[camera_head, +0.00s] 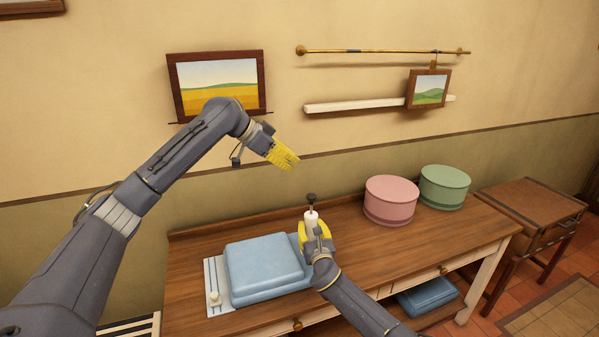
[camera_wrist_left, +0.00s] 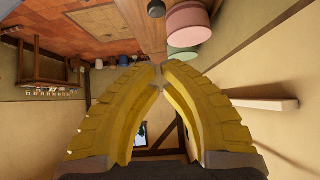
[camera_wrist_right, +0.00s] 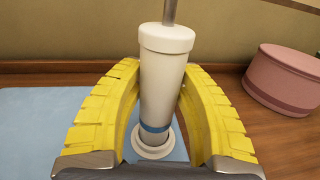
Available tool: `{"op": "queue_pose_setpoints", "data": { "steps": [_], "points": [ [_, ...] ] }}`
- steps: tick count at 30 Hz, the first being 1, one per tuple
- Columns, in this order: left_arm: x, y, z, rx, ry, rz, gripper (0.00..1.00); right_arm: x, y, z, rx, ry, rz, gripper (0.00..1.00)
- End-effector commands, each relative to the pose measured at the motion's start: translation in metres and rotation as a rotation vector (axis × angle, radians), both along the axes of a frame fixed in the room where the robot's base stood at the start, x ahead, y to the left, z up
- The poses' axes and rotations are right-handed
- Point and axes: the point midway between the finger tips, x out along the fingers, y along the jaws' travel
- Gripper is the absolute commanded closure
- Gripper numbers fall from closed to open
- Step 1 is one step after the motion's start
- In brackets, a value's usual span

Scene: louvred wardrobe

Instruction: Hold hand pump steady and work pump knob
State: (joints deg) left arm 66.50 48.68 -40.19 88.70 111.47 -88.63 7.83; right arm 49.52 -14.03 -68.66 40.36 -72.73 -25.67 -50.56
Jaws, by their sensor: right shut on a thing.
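The hand pump (camera_head: 311,217) stands upright on the wooden table, a white cylinder with a blue band and a flared foot. Its dark pump knob (camera_head: 311,197) sits on top of a thin metal rod. The right wrist view shows the pump's white body (camera_wrist_right: 163,85) between yellow fingers; the knob is out of that frame. My right gripper (camera_head: 315,232) is shut on the pump body. My left gripper (camera_head: 292,163) is empty, above and slightly left of the knob and apart from it. Its fingertips meet in the left wrist view (camera_wrist_left: 158,76).
A folded blue cloth stack (camera_head: 265,262) lies left of the pump, beside a pale board (camera_head: 213,282). A pink round box (camera_head: 390,201) and a green round box (camera_head: 444,187) stand to the right. The wall with a picture (camera_head: 218,82) is behind.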

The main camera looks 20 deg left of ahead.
Motion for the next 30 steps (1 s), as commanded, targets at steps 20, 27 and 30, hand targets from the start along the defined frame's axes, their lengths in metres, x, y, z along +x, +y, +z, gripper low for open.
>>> {"op": "queue_pose_setpoints", "data": {
  "steps": [20,27,30],
  "points": [
    [0.047,-0.05,-0.079,-0.001,0.001,0.0,1.0,0.0,0.0,0.0,0.0,0.0,0.0,0.95],
    [0.048,-0.05,-0.097,-0.002,0.0,0.0,1.0,0.0,0.0,0.0,0.0,0.0,0.0,0.95],
    [0.048,-0.05,-0.1,-0.001,-0.001,0.0,1.0,0.0,0.0,0.0,0.0,0.0,0.0,0.95]
  ]
}}
